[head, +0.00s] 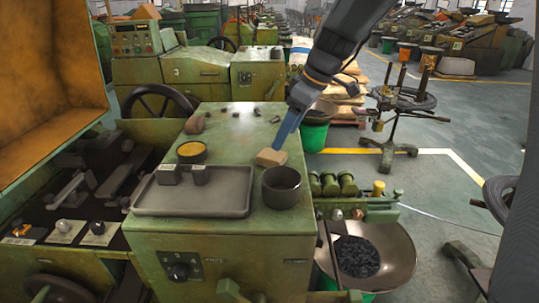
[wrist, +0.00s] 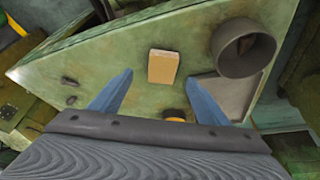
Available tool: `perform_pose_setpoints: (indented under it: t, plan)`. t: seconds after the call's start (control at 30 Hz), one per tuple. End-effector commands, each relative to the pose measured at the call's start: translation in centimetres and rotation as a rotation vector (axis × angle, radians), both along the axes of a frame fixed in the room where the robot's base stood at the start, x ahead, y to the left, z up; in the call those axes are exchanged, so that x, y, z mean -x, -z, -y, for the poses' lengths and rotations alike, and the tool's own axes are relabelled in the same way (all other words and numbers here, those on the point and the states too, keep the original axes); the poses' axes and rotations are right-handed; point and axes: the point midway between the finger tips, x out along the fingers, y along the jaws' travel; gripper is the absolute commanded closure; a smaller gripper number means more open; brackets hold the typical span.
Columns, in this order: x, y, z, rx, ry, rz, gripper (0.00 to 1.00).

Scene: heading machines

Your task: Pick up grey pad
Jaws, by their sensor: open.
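On the green machine top in the head view, two small dark grey blocks, the left one (head: 168,175) and the right one (head: 199,175), sit in a shallow grey tray (head: 190,203). I cannot tell for sure which thing is the grey pad. A tan block (head: 271,157) lies right of the tray; it also shows in the wrist view (wrist: 163,67). My gripper (head: 281,142) is above the tan block in the head view. In the wrist view my gripper (wrist: 157,75) has its blue fingers spread, with nothing between them but the tan block beyond, apart from them.
A dark round pot (head: 282,187) stands right of the tray and shows in the wrist view (wrist: 242,47). A yellow-topped tin (head: 192,152) and a brownish lump (head: 195,123) lie behind the tray. Small dark pieces lie at the back. A pan of dark bits (head: 355,255) is lower right.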

Motion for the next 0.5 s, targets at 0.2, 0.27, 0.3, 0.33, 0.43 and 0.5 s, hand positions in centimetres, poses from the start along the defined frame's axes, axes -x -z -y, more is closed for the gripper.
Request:
perform_pose_setpoints:
  t: [0.2, 0.27, 0.3, 0.33, 0.43, 0.5]
  plan:
    - [-0.1, 2.0, -1.7, 0.0, -0.018, -0.002, 0.31]
    - [-0.1, 2.4, -2.0, 0.0, -0.02, -0.002, 0.31]
    - [-0.2, 2.6, -2.2, 0.001, -0.02, -0.003, 0.31]
    - [-0.2, 2.9, -2.3, 0.001, -0.02, -0.003, 0.31]
    - [-0.4, 4.0, -2.7, 0.0, -0.02, -0.004, 0.31]
    - [-0.6, 4.8, -3.0, 0.001, -0.019, -0.005, 0.31]
